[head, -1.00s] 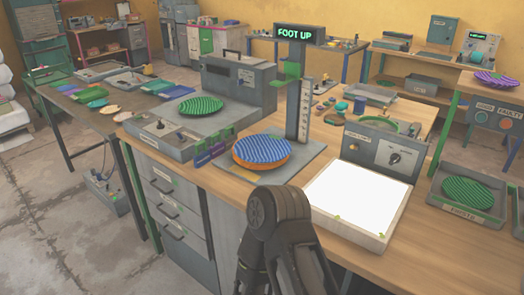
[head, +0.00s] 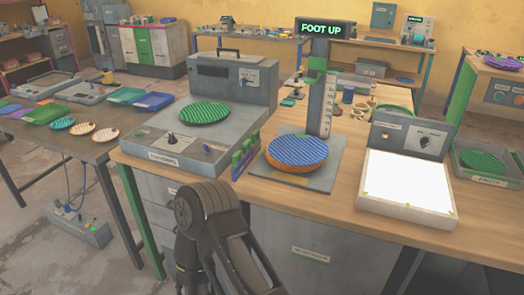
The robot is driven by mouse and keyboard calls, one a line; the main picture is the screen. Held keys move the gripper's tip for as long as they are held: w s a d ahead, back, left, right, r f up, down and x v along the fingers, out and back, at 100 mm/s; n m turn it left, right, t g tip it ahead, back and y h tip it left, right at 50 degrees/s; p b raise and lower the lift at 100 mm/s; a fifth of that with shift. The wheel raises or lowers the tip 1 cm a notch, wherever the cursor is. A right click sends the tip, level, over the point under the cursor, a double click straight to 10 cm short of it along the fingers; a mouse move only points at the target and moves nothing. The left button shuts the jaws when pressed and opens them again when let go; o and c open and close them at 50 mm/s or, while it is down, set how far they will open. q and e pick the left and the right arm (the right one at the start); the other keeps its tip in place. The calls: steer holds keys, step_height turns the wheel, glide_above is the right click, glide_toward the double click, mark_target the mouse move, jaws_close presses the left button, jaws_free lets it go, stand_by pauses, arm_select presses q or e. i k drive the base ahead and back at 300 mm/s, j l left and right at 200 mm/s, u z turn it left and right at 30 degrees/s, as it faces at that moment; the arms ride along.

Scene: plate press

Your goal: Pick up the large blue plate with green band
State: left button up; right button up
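I cannot make out a large blue plate with a green band. A blue ribbed plate (head: 297,150) lies on the grey base of the height gauge in the middle; its rim looks orange, not green. A green ribbed plate (head: 205,112) lies on the grey bench machine to its left. Another green ribbed plate (head: 482,161) lies in a grey tray at the right. A dark arm link of mine rises at the bottom, left of centre, in front of the bench. Neither of my grippers shows.
The gauge post (head: 322,80) stands behind the blue plate with a "FOOT UP" sign (head: 325,29). A lit white panel (head: 408,182) stands to its right. A side table (head: 75,140) at left holds trays and small plates.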

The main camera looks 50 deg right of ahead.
mark_target(295, 149)
steer(key=z, duration=3.1)
steer(key=k+j, duration=0.05)
steer(key=j, duration=0.05)
